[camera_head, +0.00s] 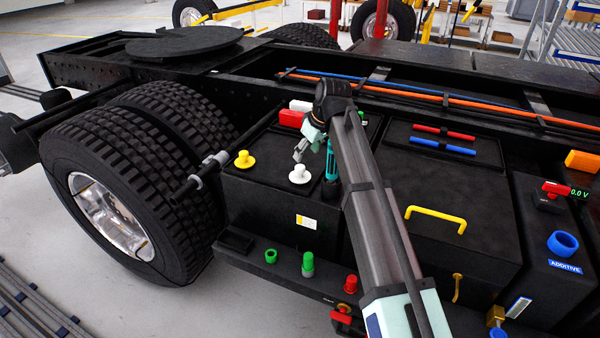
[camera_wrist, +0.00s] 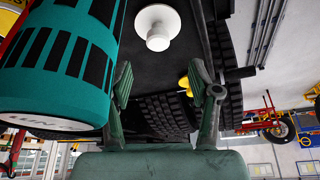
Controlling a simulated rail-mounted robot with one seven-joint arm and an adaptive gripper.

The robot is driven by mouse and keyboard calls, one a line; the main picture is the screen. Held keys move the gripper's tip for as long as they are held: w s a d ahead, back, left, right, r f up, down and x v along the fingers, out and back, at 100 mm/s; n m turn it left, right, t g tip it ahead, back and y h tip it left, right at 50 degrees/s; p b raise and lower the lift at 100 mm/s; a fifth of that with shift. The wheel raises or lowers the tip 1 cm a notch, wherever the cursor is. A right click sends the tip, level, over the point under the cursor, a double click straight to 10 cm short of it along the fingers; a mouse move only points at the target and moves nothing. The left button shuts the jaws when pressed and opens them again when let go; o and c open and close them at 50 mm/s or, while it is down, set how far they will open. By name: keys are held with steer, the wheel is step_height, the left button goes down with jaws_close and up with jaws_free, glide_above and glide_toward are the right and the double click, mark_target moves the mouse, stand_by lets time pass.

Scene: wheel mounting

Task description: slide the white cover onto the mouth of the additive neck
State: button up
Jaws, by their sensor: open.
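The white cover (camera_head: 299,174) is a knobbed disc standing on top of the black box on the chassis side. In the wrist view the white cover (camera_wrist: 157,27) lies beyond my fingertips, near the top centre. My gripper (camera_head: 303,150) is open and empty just above the cover, apart from it. In the wrist view its two fingers (camera_wrist: 160,78) are spread, with nothing between them. The additive neck (camera_head: 563,243) is a blue ring on the black box at the far right, above a blue ADDITIVE label. Its mouth is uncovered.
A teal cylinder (camera_head: 331,163) stands close to the right of my gripper and fills the left of the wrist view (camera_wrist: 60,65). A yellow cover (camera_head: 244,159) sits left of the white one. A yellow handle (camera_head: 436,213) and a red clamp (camera_head: 555,189) rise toward the right.

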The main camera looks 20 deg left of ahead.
mark_target(301, 167)
steer(key=shift+p+x, duration=1.45)
steer(key=shift+x, duration=3.2)
steer(key=shift+d, duration=0.15)
steer(key=c, duration=1.1)
